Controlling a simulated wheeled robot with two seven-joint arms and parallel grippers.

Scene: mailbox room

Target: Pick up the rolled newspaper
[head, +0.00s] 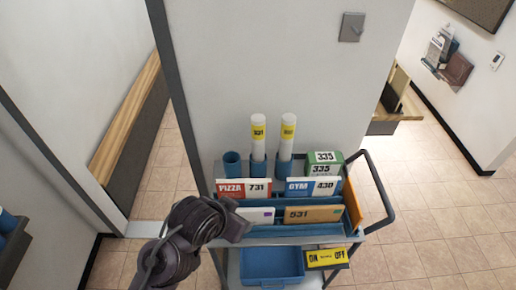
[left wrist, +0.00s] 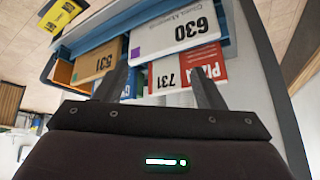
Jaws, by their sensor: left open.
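Two white rolls with yellow labels, which look like rolled newspapers, stand upright in blue cups at the back of the cart. One is the left roll (head: 258,148); the other is the right roll (head: 287,148). Neither roll can be made out in the left wrist view. My left gripper (head: 240,229) is low at the cart's front left, in front of and below the rolls. Its jaws (left wrist: 158,88) are open, with the mail rack's letters beyond them; I see nothing held. My right gripper is out of view.
The cart holds an empty blue cup (head: 232,165), a red PIZZA 731 item (head: 230,187), a blue GYM 430 item (head: 300,187), a tan 531 envelope (head: 312,214) and green 335 boxes (head: 323,160). A blue bin (head: 271,264) sits lower. A wall stands close behind.

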